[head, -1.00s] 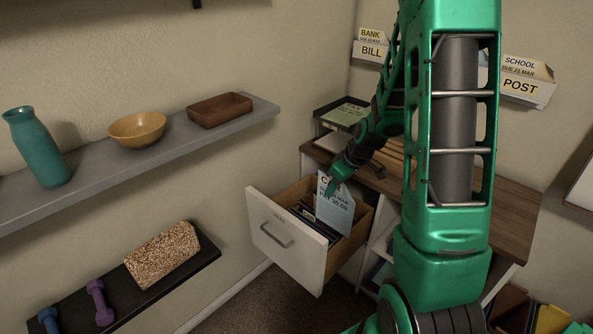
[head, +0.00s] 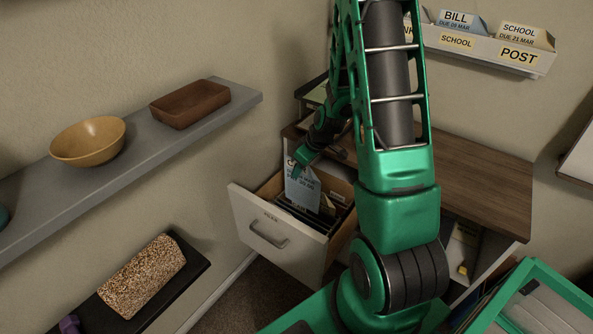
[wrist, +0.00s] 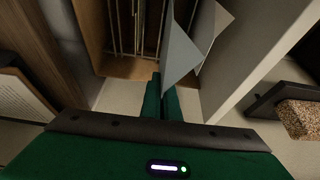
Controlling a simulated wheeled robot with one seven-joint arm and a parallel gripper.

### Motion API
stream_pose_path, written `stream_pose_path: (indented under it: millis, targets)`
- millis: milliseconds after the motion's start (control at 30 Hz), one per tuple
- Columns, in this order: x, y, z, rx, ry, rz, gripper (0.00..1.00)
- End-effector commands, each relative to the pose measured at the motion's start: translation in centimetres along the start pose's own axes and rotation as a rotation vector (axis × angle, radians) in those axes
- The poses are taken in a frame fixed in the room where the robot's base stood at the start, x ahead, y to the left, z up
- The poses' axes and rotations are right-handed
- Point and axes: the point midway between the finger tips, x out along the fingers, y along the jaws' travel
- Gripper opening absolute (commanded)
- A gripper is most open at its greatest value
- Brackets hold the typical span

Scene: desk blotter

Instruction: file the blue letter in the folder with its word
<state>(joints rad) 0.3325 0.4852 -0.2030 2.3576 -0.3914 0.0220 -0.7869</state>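The blue letter (head: 302,190) stands roughly upright over the open drawer (head: 275,238), its lower part among or just in front of the folders. Its printing is too small and partly covered to read fully. My gripper (head: 299,168) is shut on the letter's upper edge. In the wrist view my fingers (wrist: 161,97) are close together, with the grey-blue letter (wrist: 180,58) at their tips. Several dark folders (head: 335,203) fill the drawer; they show edge-on in the wrist view (wrist: 135,25). Their words cannot be read.
A post rack (head: 490,52) on the wall holds several envelopes, including BILL and SCHOOL. The desk top (head: 475,185) is right of the drawer. A shelf (head: 150,142) with a bowl (head: 88,141) and brown tray (head: 190,103) is at left; a lower shelf holds a speckled block (head: 143,276).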

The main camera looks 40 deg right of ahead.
Motion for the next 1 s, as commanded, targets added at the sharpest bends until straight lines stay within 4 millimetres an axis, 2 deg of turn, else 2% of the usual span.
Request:
stream_pose_path:
  millis: [167, 600, 1000]
  targets:
    - [0.3, 0.0, 0.3, 0.0, 0.0, -0.001, 0.0]
    - [3.1, 0.1, 1.5, 0.004, -0.001, -0.001, 0.0]
    - [3.8, 0.2, 1.8, 0.003, 0.001, 0.001, 0.0]
